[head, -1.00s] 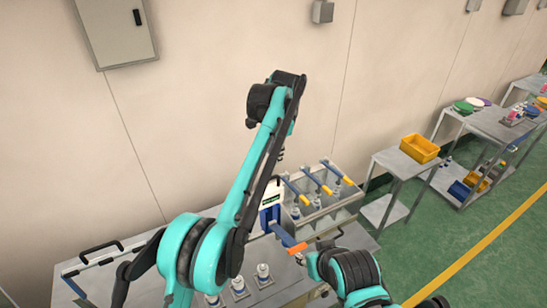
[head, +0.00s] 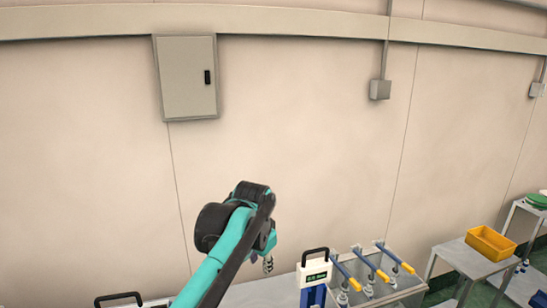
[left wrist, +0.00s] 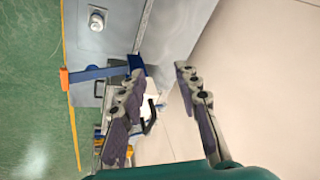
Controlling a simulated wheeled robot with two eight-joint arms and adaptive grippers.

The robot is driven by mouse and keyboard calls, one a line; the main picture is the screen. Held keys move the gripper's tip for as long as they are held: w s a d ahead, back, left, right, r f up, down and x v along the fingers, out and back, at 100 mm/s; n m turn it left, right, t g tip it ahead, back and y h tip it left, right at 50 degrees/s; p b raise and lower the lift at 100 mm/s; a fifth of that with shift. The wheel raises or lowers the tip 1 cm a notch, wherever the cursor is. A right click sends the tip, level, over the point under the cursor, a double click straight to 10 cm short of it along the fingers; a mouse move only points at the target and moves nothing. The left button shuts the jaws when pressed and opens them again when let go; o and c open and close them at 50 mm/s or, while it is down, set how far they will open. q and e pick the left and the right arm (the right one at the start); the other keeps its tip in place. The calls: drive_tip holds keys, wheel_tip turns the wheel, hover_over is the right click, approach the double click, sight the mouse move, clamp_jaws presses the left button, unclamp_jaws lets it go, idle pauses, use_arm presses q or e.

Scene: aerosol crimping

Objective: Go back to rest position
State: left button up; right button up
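My left arm reaches up from the bottom in the head view, with its left gripper (head: 268,265) hanging in front of the wall, small and partly hidden by the wrist. In the left wrist view the two fingers of the left gripper (left wrist: 160,72) are apart with nothing held between them. My right gripper is outside both current views.
A white-and-blue device with a black handle (head: 314,280) stands beside several blue levers (head: 372,265) over a grey rack. A yellow bin (head: 491,243) sits on a side table. The left wrist view shows an orange-tipped blue lever (left wrist: 100,73) and a small can (left wrist: 97,21). The wall carries a grey cabinet (head: 187,77).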

use_arm(q)
drive_tip(key=s+a+f+n+t+b, duration=0.1)
drive_tip(key=s+a+f+n+b, duration=0.1)
drive_tip(key=s+a+f+b, duration=0.2)
drive_tip(key=s+a+f+n+t+b, duration=0.1)
drive_tip(key=s+a+f+n+b, duration=0.2)
drive_tip(key=s+f, duration=0.8)
drive_tip(key=s+a+f+n+t+b, duration=0.1)
drive_tip(key=s+a+f+n+b, duration=0.2)
drive_tip(key=s+a+f+b, duration=0.4)
wheel_tip(320, 180, down, 9)
drive_tip(key=shift+s+a+r+b, duration=0.1)
drive_tip(key=shift+s+a+b, duration=0.1)
drive_tip(key=shift+s+b, duration=0.25)
